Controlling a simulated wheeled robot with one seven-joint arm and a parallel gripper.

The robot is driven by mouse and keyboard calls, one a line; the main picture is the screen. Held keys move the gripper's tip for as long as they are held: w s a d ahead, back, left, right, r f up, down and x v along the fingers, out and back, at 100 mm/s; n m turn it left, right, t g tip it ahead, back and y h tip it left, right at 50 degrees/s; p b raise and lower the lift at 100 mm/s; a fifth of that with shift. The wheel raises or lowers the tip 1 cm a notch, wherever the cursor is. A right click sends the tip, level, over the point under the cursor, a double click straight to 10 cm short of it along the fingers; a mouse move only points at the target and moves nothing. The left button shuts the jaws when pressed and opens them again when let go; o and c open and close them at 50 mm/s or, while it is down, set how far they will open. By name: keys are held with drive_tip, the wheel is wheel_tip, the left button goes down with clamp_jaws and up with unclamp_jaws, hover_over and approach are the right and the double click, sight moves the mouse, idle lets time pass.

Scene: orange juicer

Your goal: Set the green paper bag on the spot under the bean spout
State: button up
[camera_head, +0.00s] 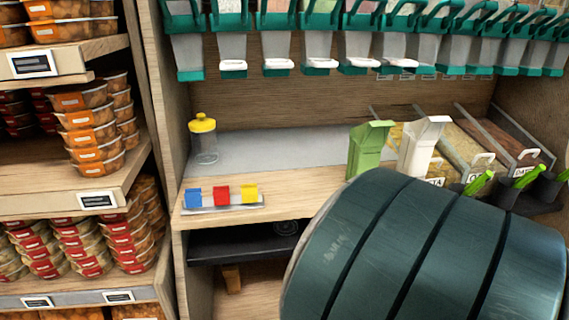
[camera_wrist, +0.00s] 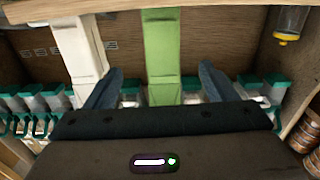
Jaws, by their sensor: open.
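The green paper bag (camera_head: 369,149) stands upright on the wooden counter, left of a white paper bag (camera_head: 420,146). In the wrist view, which looks upside down, the green bag (camera_wrist: 161,52) shows between the two dark fingers of my gripper (camera_wrist: 160,68). My gripper is open, with a gap on each side of the bag. In the head view my gripper is hidden behind my arm. A row of grey dispensers with teal frames and spouts (camera_head: 320,68) hangs above the counter. I cannot tell which one is the bean spout.
A jar with a yellow lid (camera_head: 203,140) stands at the counter's left. Blue, red and yellow clips (camera_head: 221,195) sit at its front edge. Food bins (camera_head: 462,160) and green-handled scoops (camera_head: 478,183) are at the right. The grey strip (camera_head: 270,150) below the spouts is mostly clear.

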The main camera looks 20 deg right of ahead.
drive_tip(key=shift+y, duration=0.3)
drive_tip(key=p+x, duration=0.3)
drive_tip(key=p, duration=0.1)
drive_tip(key=p+x, duration=0.4)
drive_tip(key=shift+w+f, duration=0.25)
drive_tip(key=shift+w, duration=0.05)
drive_tip(key=b+x, duration=0.1)
drive_tip(key=x, duration=0.5)
drive_tip(key=shift+s, duration=0.1)
drive_tip(key=c, duration=1.1)
drive_tip(key=shift+r, duration=0.1)
wheel_tip(320, 180, up, 10)
drive_tip(key=p, duration=0.4)
